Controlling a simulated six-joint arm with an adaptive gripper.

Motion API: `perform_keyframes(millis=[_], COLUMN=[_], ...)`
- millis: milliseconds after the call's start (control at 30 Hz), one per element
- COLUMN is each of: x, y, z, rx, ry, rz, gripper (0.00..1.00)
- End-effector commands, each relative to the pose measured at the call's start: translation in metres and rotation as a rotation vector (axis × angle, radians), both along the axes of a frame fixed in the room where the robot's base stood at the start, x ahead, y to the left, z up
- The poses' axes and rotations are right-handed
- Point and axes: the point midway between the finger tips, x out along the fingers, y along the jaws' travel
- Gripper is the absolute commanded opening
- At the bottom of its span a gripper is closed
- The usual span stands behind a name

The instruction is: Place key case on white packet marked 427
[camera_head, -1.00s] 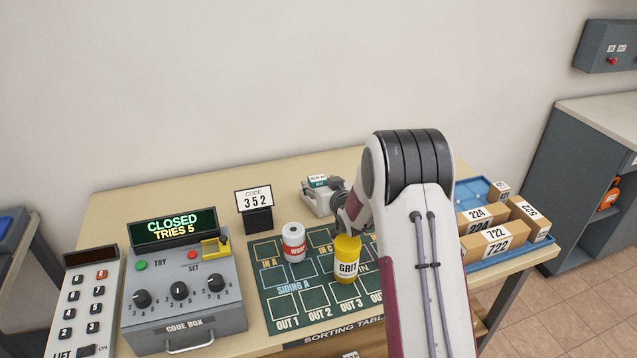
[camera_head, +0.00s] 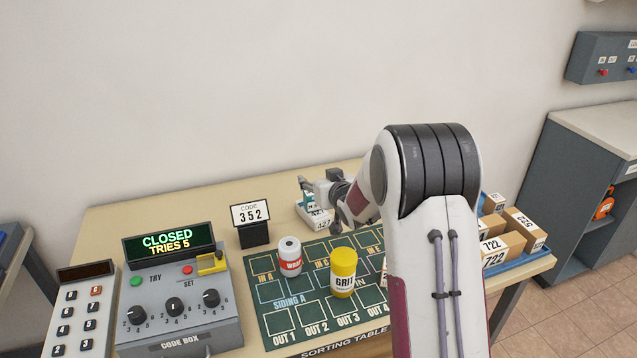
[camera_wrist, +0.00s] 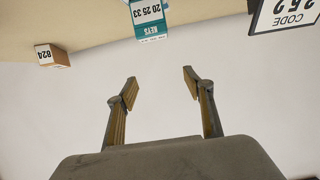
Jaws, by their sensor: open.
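The white packet marked 427 (camera_head: 319,222) lies at the back of the sorting table, partly hidden by my wrist. The key case (camera_head: 309,202), teal with a white label, shows just above the packet and appears to rest on it; their contact is partly hidden. The key case also shows upside down at the top of the wrist view (camera_wrist: 150,20), its label reading KEYS and 20 25 33. My gripper (camera_wrist: 160,84) is open, with nothing between its fingers and the key case apart from them. In the head view my gripper (camera_head: 304,184) is above and behind the key case.
A red-white WRAP can (camera_head: 290,258) and yellow GRIT jar (camera_head: 342,273) stand on the green mat (camera_head: 285,325). Numbered boxes (camera_head: 497,247) fill a blue tray at right.

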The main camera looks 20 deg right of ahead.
Motion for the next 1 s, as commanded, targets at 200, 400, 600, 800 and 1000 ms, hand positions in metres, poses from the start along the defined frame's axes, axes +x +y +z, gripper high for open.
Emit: perform_keyframes(millis=[200,400,600,800,1000], x=[0.0,0.0,0.0,-0.005,-0.024], y=[0.0,0.0,0.0,0.001,0.005], z=[0.0,0.0,0.0,0.008,0.031], rx=[0.0,0.0,0.0,-0.006,-0.022], ry=[0.0,0.0,0.0,0.011,0.049], rz=[0.0,0.0,0.0,-0.006,-0.025], gripper=[0.52,0.52,0.52,0.52,0.52])
